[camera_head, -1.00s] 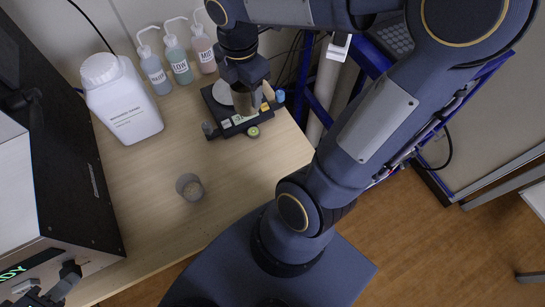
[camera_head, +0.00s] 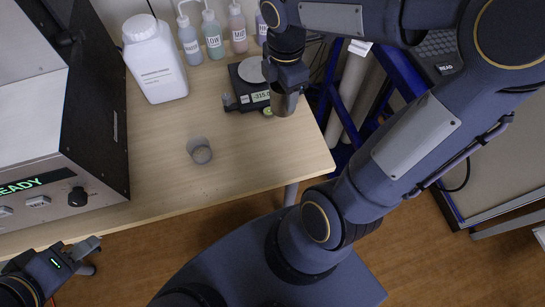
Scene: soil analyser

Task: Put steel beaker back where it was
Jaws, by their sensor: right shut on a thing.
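The steel beaker (camera_head: 284,103) is a grey-brown metal cup in my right gripper (camera_head: 284,90), which is shut on it. The gripper holds it at the right front corner of the small balance (camera_head: 240,86), beside its round pan (camera_head: 251,69). The balance display seems to read -315.0. The beaker's base is partly in shadow, and I cannot tell whether it touches the table. My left gripper (camera_head: 92,256) is at the lower left, off the table's front edge, with its fingers apart and empty.
A clear beaker (camera_head: 199,150) with greyish contents stands mid-table (camera_head: 255,160). A white jug (camera_head: 156,65) and several wash bottles (camera_head: 213,38) stand at the back. The analyser (camera_head: 70,130) showing READY fills the left. The table's front right is clear.

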